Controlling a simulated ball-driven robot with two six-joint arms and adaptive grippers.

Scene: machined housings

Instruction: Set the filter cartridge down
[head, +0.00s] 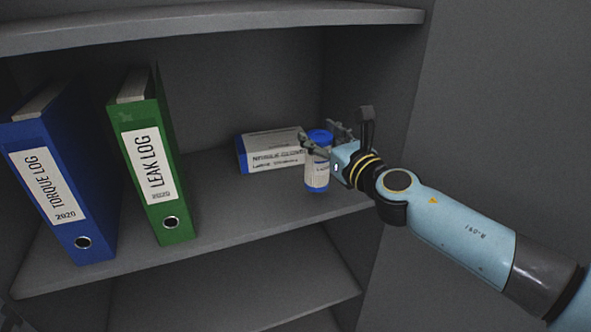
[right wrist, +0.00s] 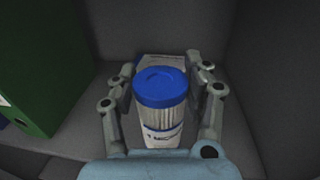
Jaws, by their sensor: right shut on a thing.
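The filter cartridge (head: 317,176) is a small white cylinder with a blue cap and a printed label. It is upright at the right part of the middle shelf, near its front edge. My right gripper (head: 328,142) is shut on it, with fingers on both sides. In the right wrist view the cartridge (right wrist: 160,105) stands between the two fingers of my right gripper (right wrist: 165,90). Its lower end is partly hidden there by the gripper's body. Whether its base touches the shelf, I cannot tell.
A white and blue box (head: 270,151) lies on the shelf just behind the cartridge. A green binder (head: 154,160) and a blue binder (head: 60,185) stand to the left. The shelf (head: 235,215) is clear between the green binder and the cartridge. The cabinet side wall is close on the right.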

